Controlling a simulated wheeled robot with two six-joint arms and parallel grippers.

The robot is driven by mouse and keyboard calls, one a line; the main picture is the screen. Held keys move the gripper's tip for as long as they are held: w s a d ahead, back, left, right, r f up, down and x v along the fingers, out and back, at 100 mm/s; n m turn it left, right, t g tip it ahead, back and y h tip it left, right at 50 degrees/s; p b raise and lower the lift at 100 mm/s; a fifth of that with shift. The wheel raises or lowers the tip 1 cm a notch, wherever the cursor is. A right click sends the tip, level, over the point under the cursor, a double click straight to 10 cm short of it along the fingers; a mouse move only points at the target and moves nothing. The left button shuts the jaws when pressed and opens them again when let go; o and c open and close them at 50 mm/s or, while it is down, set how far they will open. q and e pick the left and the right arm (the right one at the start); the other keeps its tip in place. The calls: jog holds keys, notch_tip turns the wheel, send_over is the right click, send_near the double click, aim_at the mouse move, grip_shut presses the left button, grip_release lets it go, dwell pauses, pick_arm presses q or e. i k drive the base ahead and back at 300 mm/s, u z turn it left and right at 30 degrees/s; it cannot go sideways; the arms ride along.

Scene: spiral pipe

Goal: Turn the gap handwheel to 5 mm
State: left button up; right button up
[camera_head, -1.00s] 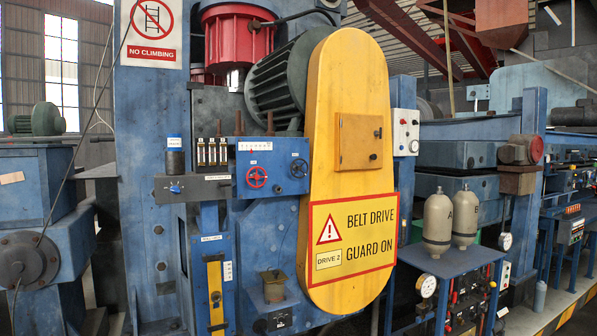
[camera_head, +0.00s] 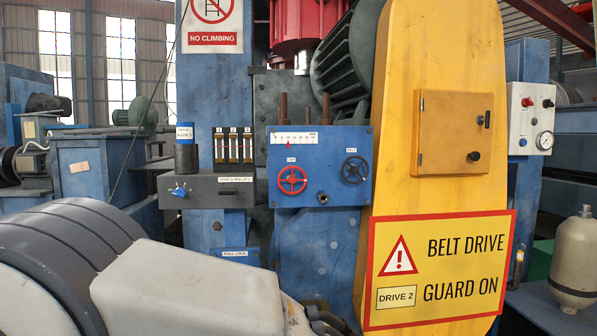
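The red gap handwheel (camera_head: 292,180) is on the front of a blue control box (camera_head: 322,195), under a small label that seems to read "GAP". A white scale (camera_head: 308,137) with a red pointer (camera_head: 288,142) runs along the top of the box. The pointer stands left of the scale's middle; its numbers are too small to read surely. A black handwheel (camera_head: 355,170) labelled "BELT" is to the right of the red one. Neither of my grippers shows; my own arm fills the lower left, and nothing is seen touching the red wheel.
A yellow belt guard (camera_head: 440,50) stands close right of the box. A dark panel (camera_head: 205,190) with a blue knob and small gauges is at its left. A grey cylinder (camera_head: 574,258) is at the far right. The space before the red wheel looks clear.

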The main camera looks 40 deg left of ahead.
aim_at(292, 180)
jog(key=u, duration=0.45)
jog(key=i, duration=1)
jog(key=u, duration=0.9)
jog(key=i, duration=0.35)
jog(key=u, duration=0.2)
